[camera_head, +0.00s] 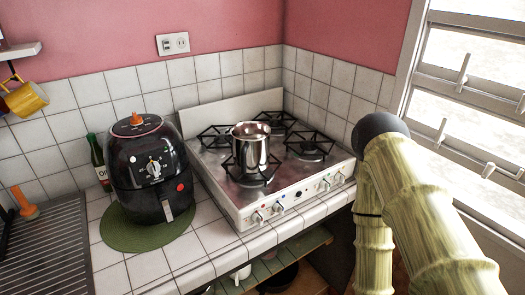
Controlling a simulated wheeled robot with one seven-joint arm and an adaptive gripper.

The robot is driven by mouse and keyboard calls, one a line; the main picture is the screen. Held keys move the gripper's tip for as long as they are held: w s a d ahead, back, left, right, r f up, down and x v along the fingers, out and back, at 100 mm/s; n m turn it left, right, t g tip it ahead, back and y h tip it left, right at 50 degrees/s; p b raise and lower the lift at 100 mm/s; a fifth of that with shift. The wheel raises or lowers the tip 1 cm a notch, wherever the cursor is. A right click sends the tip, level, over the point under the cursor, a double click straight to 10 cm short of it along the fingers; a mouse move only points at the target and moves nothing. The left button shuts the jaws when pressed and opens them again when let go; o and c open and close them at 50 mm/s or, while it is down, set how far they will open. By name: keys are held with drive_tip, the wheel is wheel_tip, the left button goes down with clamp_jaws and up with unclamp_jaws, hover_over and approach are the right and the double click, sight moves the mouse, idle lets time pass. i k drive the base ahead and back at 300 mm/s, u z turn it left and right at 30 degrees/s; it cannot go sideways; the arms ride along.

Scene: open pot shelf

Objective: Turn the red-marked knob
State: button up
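The stove (235,203) stands in the corner, with several small silvery knobs along its front panel. I cannot tell which knob bears the red mark. My gripper is out of view; my arm shows at the right.
A metal pot (250,152) stands on a front burner. The air fryer rests on a green round mat (125,237), with a green bottle (98,158) behind it. A shelf (285,260) lies under the counter. A window (470,100) is at right.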

sight(258, 218)
drive_tip(key=k, duration=1.2)
drive_tip(key=u, duration=0.4)
drive_tip(key=i, duration=0.7)
drive_tip(key=z, duration=0.5)
